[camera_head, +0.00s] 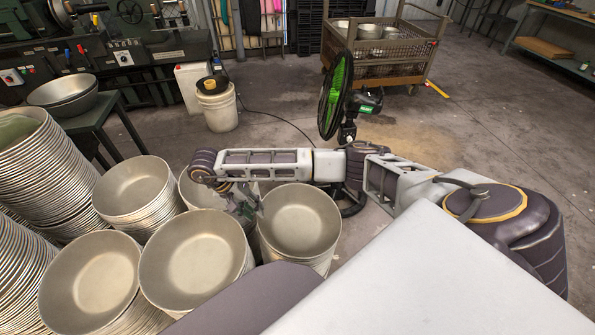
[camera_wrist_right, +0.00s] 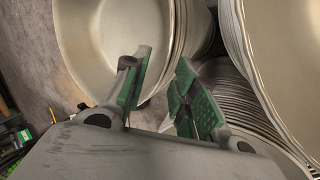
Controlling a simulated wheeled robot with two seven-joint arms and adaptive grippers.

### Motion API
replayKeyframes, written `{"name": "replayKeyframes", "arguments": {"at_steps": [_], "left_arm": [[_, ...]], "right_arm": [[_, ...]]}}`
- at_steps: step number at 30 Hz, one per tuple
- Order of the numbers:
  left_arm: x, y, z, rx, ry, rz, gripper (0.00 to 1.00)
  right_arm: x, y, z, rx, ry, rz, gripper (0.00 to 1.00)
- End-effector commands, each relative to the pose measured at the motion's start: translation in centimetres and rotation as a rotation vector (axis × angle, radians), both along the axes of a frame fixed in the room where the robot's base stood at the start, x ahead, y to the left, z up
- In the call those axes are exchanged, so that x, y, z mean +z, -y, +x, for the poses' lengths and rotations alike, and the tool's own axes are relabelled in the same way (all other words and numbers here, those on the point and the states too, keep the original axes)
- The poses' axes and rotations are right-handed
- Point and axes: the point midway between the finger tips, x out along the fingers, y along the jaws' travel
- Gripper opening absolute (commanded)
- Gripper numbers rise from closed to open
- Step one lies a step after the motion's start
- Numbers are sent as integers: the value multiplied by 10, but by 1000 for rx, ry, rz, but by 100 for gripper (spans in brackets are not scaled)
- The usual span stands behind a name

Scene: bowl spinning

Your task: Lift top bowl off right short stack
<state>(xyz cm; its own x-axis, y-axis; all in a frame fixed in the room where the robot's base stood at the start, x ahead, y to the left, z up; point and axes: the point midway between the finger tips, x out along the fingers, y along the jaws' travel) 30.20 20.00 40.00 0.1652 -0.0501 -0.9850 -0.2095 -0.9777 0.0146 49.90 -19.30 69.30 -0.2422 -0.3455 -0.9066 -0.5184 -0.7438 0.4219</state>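The right short stack of metal bowls stands in the front middle of the head view, its top bowl (camera_head: 300,218) open side up and empty. A bowl (camera_wrist_right: 115,45), which looks like this one, fills the upper left of the right wrist view. My right gripper (camera_head: 246,207) is at the left side of this stack, pointing down between it and the neighbouring stacks. In the wrist view its green-padded fingers (camera_wrist_right: 163,58) are apart, one over the bowl's inside and one outside its rim. No bowl is visibly gripped. My left gripper is not in view.
Other bowl stacks crowd close by: one in front-left (camera_head: 195,260), one behind (camera_head: 205,190), and taller ones at the far left (camera_head: 30,165). A black and green fan (camera_head: 336,95) stands behind my right arm. A white bucket (camera_head: 217,108) and a wire cart (camera_head: 385,65) stand farther back.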

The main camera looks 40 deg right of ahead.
Motion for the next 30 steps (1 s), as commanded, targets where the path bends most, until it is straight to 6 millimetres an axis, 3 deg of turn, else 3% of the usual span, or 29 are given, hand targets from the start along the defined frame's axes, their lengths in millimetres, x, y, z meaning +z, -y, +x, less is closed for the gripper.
{"name": "replayKeyframes", "arguments": {"at_steps": [9, 24, 30], "left_arm": [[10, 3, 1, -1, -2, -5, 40], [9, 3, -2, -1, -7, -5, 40], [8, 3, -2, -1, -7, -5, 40]], "right_arm": [[-22, 8, -6, -2, 1, 0, 28], [-22, 9, -6, -1, 2, 0, 28], [-22, 9, -6, -1, 2, 0, 2]]}}
